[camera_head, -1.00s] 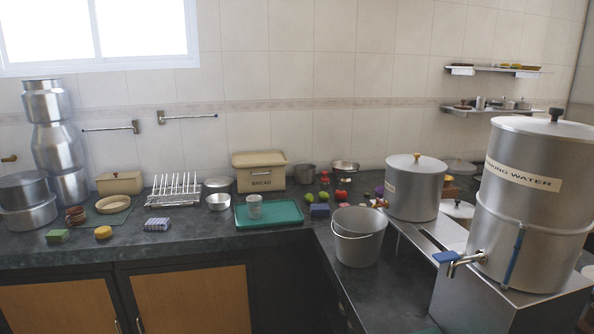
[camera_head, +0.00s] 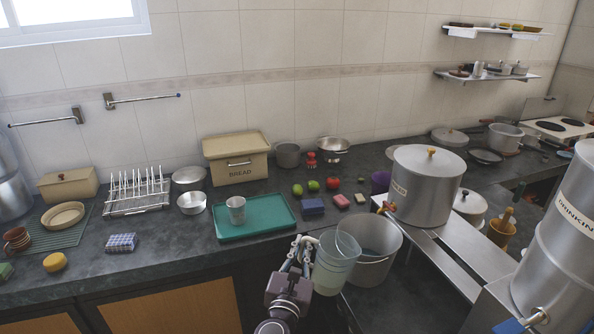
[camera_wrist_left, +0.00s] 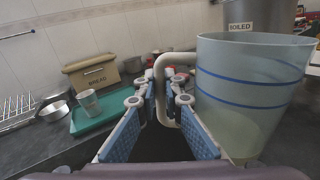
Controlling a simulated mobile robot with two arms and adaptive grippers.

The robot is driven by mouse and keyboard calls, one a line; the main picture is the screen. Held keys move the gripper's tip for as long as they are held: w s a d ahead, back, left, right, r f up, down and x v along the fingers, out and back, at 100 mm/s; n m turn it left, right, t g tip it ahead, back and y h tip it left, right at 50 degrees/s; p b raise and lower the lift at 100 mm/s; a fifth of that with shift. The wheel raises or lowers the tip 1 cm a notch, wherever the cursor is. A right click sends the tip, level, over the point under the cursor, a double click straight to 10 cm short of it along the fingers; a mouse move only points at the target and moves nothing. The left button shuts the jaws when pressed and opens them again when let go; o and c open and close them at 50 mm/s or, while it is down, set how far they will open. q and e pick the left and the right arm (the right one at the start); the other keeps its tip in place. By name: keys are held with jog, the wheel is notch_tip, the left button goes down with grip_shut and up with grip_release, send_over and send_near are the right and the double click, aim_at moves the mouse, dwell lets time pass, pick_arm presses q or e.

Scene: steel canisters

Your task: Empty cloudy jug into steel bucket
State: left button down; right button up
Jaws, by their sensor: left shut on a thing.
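The cloudy jug (camera_head: 334,266) is translucent, pale green-grey, with whitish liquid in its lower part. My left gripper (camera_head: 301,252) is shut on its handle. The jug looks about upright in the head view, held in front of and to the left of the steel bucket (camera_head: 378,268). It overlaps the bucket's left side in the picture, and I cannot tell the gap between them. In the left wrist view, the jug (camera_wrist_left: 250,88) with blue bands fills the right side, its handle between the gripper's pads (camera_wrist_left: 160,105). The bucket's inside shows only partly. My right gripper is not in view.
A green tray (camera_head: 270,222) with a metal cup (camera_head: 236,208) lies left of the jug. A large lidded pot (camera_head: 425,190) stands right behind the bucket on a steel stand. The drinking water container (camera_head: 560,240) is at far right. Fruit and sponges lie behind the bucket.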

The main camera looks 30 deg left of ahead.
pick_arm(q)
jog(key=w+a+r+n+g+y+p, duration=0.1)
jog(key=w+a+r+y+p, duration=0.35)
jog(key=w+a+r, duration=0.6)
notch_tip(320, 180, down, 6)
jog(key=w+d+m+b, duration=0.1)
jog(key=d+m+b, duration=0.15)
jog(key=b, duration=0.25)
jog(key=w+d+r+m+t+h+p, duration=0.2)
jog(key=d+r+m+p, duration=0.1)
jog(key=m, duration=0.7)
jog(key=shift+d+r+p, duration=0.4)
jog(key=shift+r+p, duration=0.4)
jog(key=shift+p, duration=0.15)
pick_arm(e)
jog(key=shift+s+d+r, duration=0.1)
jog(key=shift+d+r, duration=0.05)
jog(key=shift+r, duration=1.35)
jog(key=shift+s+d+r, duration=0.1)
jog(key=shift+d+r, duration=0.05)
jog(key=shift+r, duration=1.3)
